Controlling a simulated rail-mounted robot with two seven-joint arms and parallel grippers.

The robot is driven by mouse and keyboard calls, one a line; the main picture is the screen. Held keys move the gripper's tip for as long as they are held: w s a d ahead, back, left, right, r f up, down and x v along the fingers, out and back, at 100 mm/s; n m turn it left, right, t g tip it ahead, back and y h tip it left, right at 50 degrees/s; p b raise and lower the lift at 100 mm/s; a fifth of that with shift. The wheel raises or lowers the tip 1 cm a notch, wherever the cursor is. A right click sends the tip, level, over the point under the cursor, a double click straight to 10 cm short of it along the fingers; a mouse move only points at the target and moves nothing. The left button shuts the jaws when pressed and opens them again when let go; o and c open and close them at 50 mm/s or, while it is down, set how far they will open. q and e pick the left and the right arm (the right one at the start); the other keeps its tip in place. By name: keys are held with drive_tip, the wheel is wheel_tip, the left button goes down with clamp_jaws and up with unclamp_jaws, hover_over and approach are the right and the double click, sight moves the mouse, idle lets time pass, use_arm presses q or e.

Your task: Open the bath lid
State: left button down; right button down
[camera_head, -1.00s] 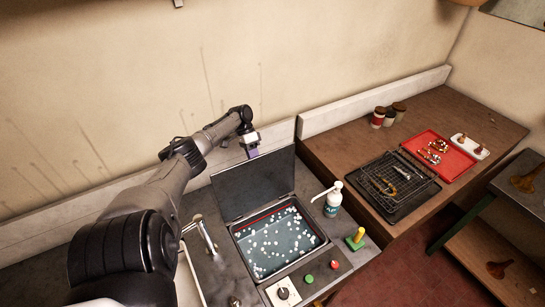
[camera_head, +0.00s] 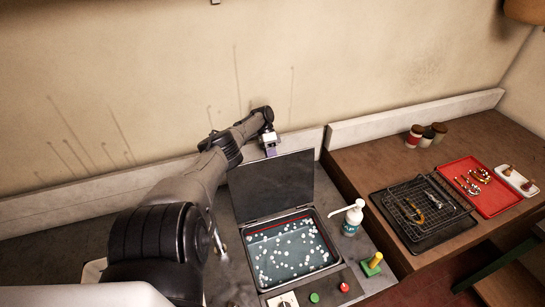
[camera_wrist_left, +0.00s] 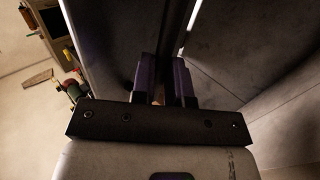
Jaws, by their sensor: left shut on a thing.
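The bath (camera_head: 333,262) is a grey rectangular tank on the bench in the head view, with dark liquid and many white floating bits. Its dark lid (camera_head: 270,188) stands raised, roughly upright, along the bath's back edge. My left gripper (camera_head: 270,150) is at the lid's top edge, partly hidden behind it. In the left wrist view, the purple fingers of this gripper (camera_wrist_left: 165,85) are close together on either side of a dark panel edge, which appears to be the lid (camera_wrist_left: 165,40). My right gripper is not in view.
A white pump bottle (camera_head: 351,218) stands right of the bath. Red (camera_head: 344,287) and green (camera_head: 314,297) buttons and a yellow-handled item (camera_head: 374,262) are in front. A wire rack (camera_head: 425,208) and red tray (camera_head: 481,186) lie on the wooden table. The wall is close behind the lid.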

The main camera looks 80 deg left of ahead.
sight(277, 161)
use_arm(q)
drive_tip(key=c, duration=1.1)
unclamp_jaws()
drive_tip(key=shift+s+d+f, duration=0.15)
drive_tip(key=shift+f, duration=0.3)
drive_tip(key=shift+r, duration=0.1)
drive_tip(key=shift+r, duration=0.1)
drive_tip(key=r+p, duration=0.2)
drive_tip(key=r, duration=0.1)
drive_tip(key=w+d+r+p, duration=0.1)
drive_tip(key=r, duration=0.1)
drive_tip(key=shift+w+d+r, duration=0.1)
drive_tip(key=shift+r, duration=0.05)
drive_tip(key=shift+w+d+r, duration=0.9)
drive_tip(key=shift+w+d, duration=0.2)
drive_tip(key=shift+d, duration=0.15)
drive_tip(key=shift+w+d+r, duration=0.95)
drive_tip(key=shift+w+d, duration=0.15)
drive_tip(key=shift+d, duration=0.15)
drive_tip(key=shift+w+d+r, duration=0.9)
drive_tip(key=shift+w+d, duration=0.2)
drive_tip(key=shift+d, duration=0.15)
